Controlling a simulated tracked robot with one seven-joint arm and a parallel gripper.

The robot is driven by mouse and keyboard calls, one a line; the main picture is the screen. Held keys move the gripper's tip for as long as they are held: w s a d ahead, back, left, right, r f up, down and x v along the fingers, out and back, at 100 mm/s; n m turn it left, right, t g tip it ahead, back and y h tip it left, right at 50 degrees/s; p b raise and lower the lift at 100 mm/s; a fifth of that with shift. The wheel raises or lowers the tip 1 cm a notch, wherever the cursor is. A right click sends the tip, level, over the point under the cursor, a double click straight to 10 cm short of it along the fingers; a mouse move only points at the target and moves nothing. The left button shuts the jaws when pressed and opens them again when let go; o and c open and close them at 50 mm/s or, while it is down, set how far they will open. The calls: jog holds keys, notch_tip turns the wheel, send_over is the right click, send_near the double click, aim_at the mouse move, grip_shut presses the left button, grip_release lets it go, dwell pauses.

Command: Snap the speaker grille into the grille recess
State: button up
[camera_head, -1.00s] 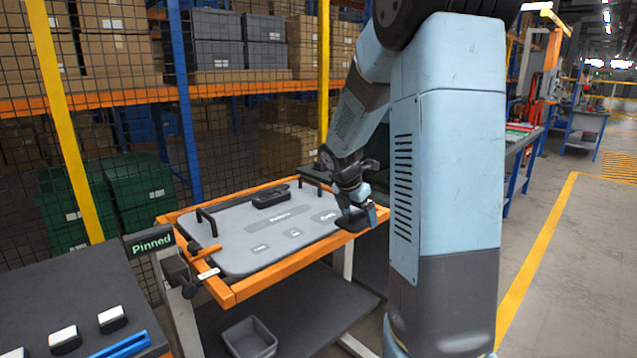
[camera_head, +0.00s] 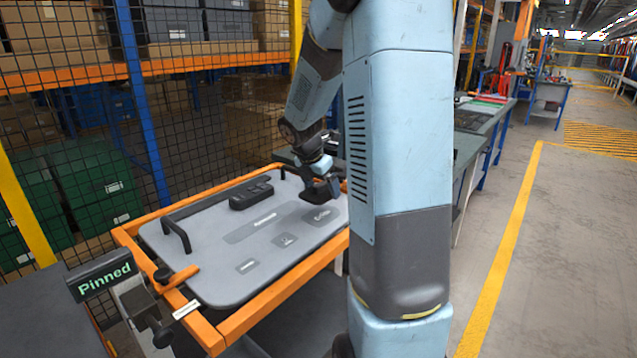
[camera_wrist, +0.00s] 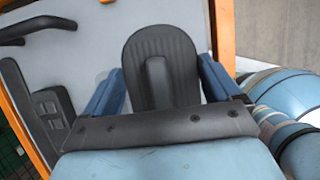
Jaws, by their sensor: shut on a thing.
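My gripper (camera_wrist: 160,88) has two blue fingers, one on each side of a dark grey, ribbed, rounded speaker grille (camera_wrist: 178,52) with a raised bar down its middle. It is shut on the grille. In the head view my gripper (camera_head: 322,180) holds the dark grille (camera_head: 325,192) over the far right part of the grey door panel (camera_head: 205,255). A darker grey labelled patch (camera_head: 319,216) lies just in front of it, possibly the grille recess; the small label is hard to read. I cannot tell whether the grille touches the panel.
The panel lies in an orange frame (camera_head: 275,307). A black handle (camera_head: 175,228) and a black block (camera_head: 251,193) stand up from it. A "Pinned" sign (camera_head: 104,280) is at the left front. Mesh fence and shelves stand behind; floor (camera_head: 560,260) is clear on the right.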

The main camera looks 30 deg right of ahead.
send_over(326, 213)
jog(key=a, duration=0.2)
jog(key=shift+s+d+f, duration=0.1)
jog(key=shift+f, duration=1)
jog(key=shift+s+f, duration=0.1)
jog(key=shift+f, duration=1.4)
jog(key=shift+d, duration=0.2)
jog(key=shift+f, duration=0.7)
dwell(0.6)
